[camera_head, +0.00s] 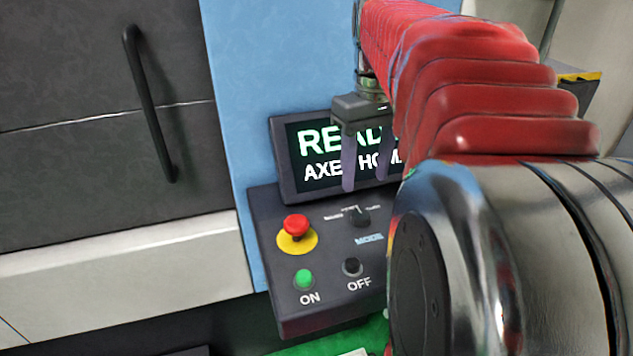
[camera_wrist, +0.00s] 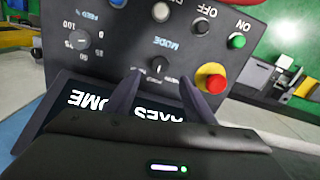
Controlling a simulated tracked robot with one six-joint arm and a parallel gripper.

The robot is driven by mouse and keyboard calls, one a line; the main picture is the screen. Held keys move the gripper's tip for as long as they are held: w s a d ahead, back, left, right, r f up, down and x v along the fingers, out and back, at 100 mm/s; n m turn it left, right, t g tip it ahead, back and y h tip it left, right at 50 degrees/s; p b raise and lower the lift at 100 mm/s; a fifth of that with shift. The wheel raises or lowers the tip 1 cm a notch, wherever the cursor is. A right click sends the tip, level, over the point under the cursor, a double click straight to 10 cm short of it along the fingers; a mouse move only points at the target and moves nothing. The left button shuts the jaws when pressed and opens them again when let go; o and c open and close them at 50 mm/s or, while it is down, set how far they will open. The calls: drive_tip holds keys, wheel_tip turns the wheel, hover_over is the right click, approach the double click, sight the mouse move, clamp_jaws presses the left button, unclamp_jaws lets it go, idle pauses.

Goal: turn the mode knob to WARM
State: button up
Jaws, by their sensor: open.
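The mode knob (camera_head: 358,216) is a small dark knob on the black control panel (camera_head: 262,223), with small labels around it that are too blurred to read and a MODE plate below it. In the wrist view the mode knob (camera_wrist: 157,66) shows upside down, just beyond my fingertips. My gripper (camera_head: 365,185) is open and empty, its two fingers pointing down in front of the screen. In the wrist view my gripper (camera_wrist: 157,75) has one finger on either side of the knob's line, apart from it as far as I can tell.
A red emergency button (camera_head: 296,225), a green ON button (camera_head: 304,279) and a black OFF button (camera_head: 352,266) sit near the knob. The screen (camera_head: 300,170) stands behind. A feed dial (camera_wrist: 80,40) shows in the wrist view. A door handle (camera_head: 150,105) is at left.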

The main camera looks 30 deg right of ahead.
sight(361, 213)
wheel_tip(361, 213, down, 9)
drive_tip(key=shift+f, duration=0.15)
idle(0.4)
drive_tip(key=c, duration=1.1)
